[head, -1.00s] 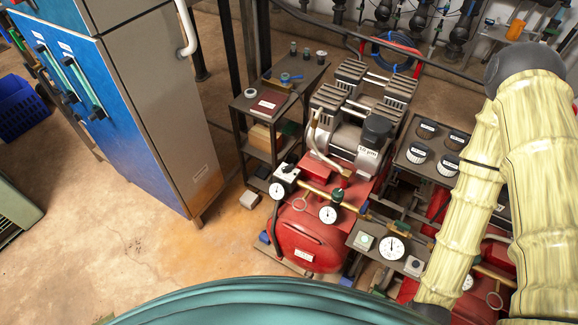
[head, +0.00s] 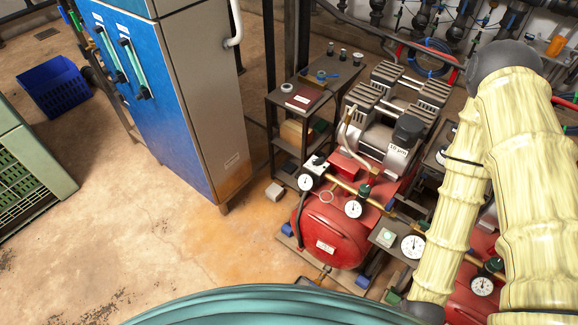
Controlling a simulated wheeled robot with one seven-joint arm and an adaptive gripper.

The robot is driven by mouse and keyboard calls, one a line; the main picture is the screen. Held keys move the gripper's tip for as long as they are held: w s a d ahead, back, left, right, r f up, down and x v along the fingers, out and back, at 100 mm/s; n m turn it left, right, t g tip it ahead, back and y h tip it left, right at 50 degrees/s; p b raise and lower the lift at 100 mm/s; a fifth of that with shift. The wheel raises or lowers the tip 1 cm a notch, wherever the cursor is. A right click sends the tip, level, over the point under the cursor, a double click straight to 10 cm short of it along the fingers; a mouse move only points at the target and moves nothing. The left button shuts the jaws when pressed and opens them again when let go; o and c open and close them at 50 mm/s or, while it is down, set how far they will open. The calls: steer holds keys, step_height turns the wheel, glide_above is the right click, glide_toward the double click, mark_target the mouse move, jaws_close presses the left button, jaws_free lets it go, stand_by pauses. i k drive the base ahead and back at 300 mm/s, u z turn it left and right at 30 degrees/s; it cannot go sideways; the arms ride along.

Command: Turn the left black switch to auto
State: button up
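I cannot make out a black switch with an auto mark in the head view. A small grey panel (head: 378,247) beside the red compressor tank carries a pale green round button (head: 388,236) and a white dial gauge (head: 413,246). My arm covers what lies to the right of this panel. My pale, ribbed arm (head: 520,170) fills the right side of the view, and its gripper is not in view.
A red compressor (head: 335,235) with gauges stands right of centre, beside a dark shelf (head: 290,97). A tall blue and grey cabinet (head: 165,110) stands at left. A blue crate (head: 60,92) and a green box (head: 25,160) stand further left.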

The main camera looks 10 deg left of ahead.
mark_target(317, 161)
steer(key=u, duration=0.85)
steer(key=k, duration=1.1)
steer(key=u, duration=1)
steer(key=i, duration=1.95)
steer(key=z, duration=1.65)
steer(key=i, duration=0.6)
steer(key=z, duration=0.5)
